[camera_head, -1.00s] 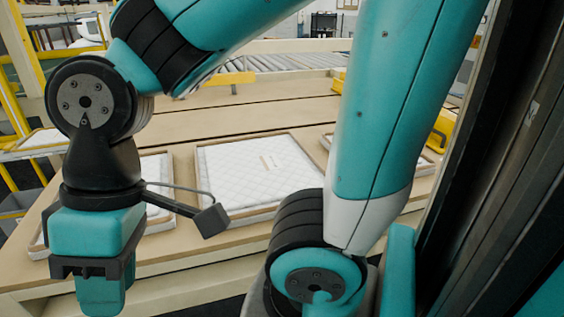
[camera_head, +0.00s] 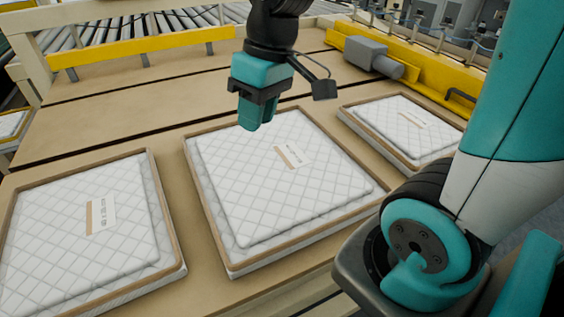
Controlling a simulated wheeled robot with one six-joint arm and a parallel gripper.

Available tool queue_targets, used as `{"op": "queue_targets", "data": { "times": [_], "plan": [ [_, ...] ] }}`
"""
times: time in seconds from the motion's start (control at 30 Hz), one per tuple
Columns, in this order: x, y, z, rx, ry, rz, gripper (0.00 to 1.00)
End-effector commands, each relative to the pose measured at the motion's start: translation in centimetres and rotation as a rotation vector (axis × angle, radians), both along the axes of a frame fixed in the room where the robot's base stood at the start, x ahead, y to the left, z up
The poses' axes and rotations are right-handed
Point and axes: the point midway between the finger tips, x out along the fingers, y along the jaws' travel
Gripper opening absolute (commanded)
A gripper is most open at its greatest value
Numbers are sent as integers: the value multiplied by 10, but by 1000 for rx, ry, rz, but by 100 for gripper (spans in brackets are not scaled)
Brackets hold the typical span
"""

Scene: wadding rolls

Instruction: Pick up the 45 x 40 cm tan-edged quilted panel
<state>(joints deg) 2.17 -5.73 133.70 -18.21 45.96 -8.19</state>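Three white quilted panels with tan edges lie flat on the tan table. The left panel (camera_head: 70,243) carries a label with a tan stripe. The middle panel (camera_head: 262,200) looks the largest and has a similar label. The right panel (camera_head: 395,118) is farther back and partly cut by my arm. The label print is too small to read surely, so I cannot tell which is 45 x 40 cm. My gripper (camera_head: 257,122) hangs pointing down, in front of the far left part of the middle panel in the picture. Its finger gap is not clear, and nothing shows in it.
A yellow rail (camera_head: 140,48) and a roller conveyor (camera_head: 130,25) stand behind the table. A yellow unit with a grey motor (camera_head: 368,53) is at the back right. Bare table shows between the panels. My arm covers the right side.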

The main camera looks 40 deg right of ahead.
Motion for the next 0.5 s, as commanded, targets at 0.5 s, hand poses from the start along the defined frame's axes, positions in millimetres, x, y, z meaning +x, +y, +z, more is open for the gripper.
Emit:
{"op": "queue_targets", "data": {
  "times": [0.5],
  "plan": [
    [50, -296, -44, -184, 148, -558, 26]
  ]
}}
